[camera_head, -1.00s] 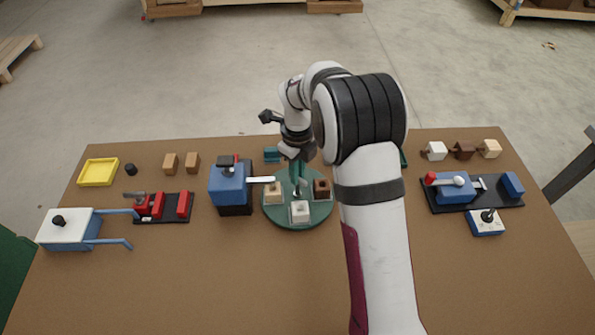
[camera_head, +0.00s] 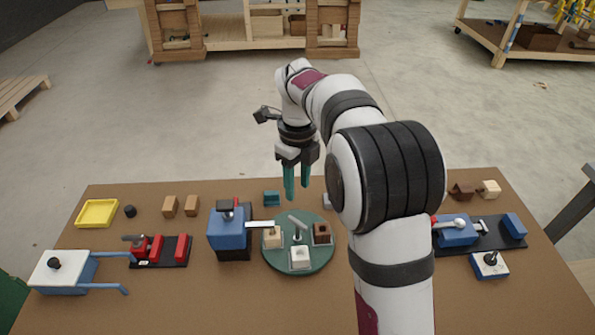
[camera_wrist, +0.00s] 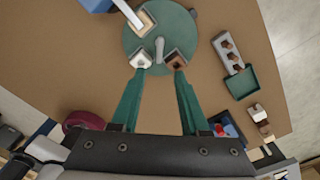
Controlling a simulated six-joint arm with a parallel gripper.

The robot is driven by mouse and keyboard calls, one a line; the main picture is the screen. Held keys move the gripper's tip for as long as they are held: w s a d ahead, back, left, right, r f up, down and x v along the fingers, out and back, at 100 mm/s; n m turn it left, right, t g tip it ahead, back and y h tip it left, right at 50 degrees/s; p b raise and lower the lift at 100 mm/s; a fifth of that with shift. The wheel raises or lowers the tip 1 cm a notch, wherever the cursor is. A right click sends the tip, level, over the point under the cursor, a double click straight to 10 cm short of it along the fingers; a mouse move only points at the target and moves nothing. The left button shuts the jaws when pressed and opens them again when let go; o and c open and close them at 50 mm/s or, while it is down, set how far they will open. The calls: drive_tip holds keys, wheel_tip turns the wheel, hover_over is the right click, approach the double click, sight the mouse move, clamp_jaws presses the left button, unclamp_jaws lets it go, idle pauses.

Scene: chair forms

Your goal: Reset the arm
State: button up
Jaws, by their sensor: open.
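My gripper (camera_head: 297,192) hangs pointing down above the far side of the green round turntable (camera_head: 282,262). Its two green fingers are apart with nothing between them. In the wrist view the gripper (camera_wrist: 161,76) also shows open, with the turntable (camera_wrist: 132,40) beyond the fingertips. The turntable carries a cream block (camera_head: 272,238), a white block (camera_head: 300,258) and a brown block (camera_head: 322,234) in holders. A grey lever (camera_head: 298,223) stands tilted at its centre. My arm hides part of the table to the right.
A blue press (camera_head: 227,230) with a white bar stands left of the turntable. Further left are a red clamp fixture (camera_head: 155,250), a white-topped blue box (camera_head: 62,270) and a yellow tray (camera_head: 97,213). A blue vise (camera_head: 458,231) and a joystick box (camera_head: 489,264) are at right.

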wheel_tip(320, 180, up, 4)
drive_tip(key=shift+r, duration=0.1)
idle(0.4)
drive_tip(key=s+d+r+n+y, duration=0.1)
drive_tip(key=s+d+n, duration=0.1)
drive_tip(key=s+n, duration=0.55)
drive_tip(key=s+d+r+n, duration=0.15)
drive_tip(key=s+n, duration=0.35)
drive_tip(key=s, duration=0.6)
drive_tip(key=s+f+n, duration=0.5)
drive_tip(key=s+n, duration=0.3)
drive_tip(key=s, duration=0.5)
drive_tip(key=shift+s+f+n+y, duration=0.2)
drive_tip(key=shift+s+n+y, duration=0.15)
drive_tip(key=shift+y, duration=0.05)
drive_tip(key=shift+c, duration=0.3)
